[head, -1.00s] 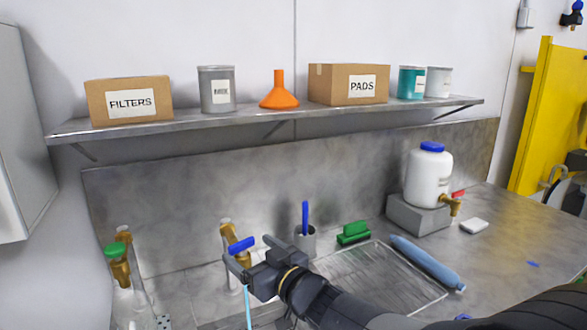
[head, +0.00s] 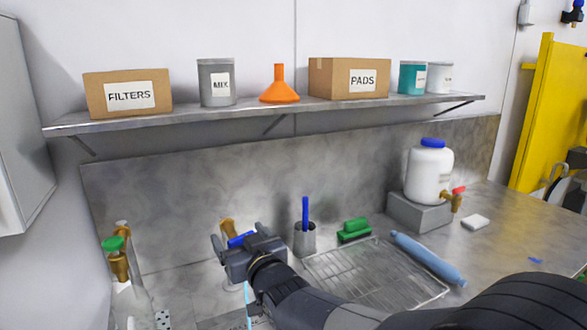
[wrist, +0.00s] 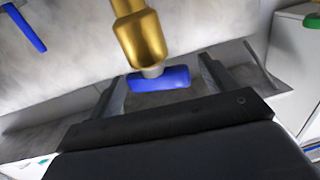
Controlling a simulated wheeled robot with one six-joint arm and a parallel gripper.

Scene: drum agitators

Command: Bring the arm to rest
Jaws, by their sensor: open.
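My gripper (head: 240,242) is open in the head view, in front of a brass tap with a blue handle on the steel back wall. In the wrist view, the blue handle (wrist: 160,78) and brass tap body (wrist: 140,35) show between and beyond the two spread fingers of my gripper (wrist: 160,85). Nothing is held. I cannot tell whether a finger touches the handle. A thin light-blue stream (head: 248,305) shows below the tap in the head view. My gripper hides part of the tap there.
A green-handled tap (head: 115,255) is at left. A cup with a blue tool (head: 305,240), a green brush (head: 354,230), a wire rack (head: 375,272), a blue roll (head: 428,258) and a white jug (head: 429,175) stand right. A loaded shelf (head: 270,112) runs above.

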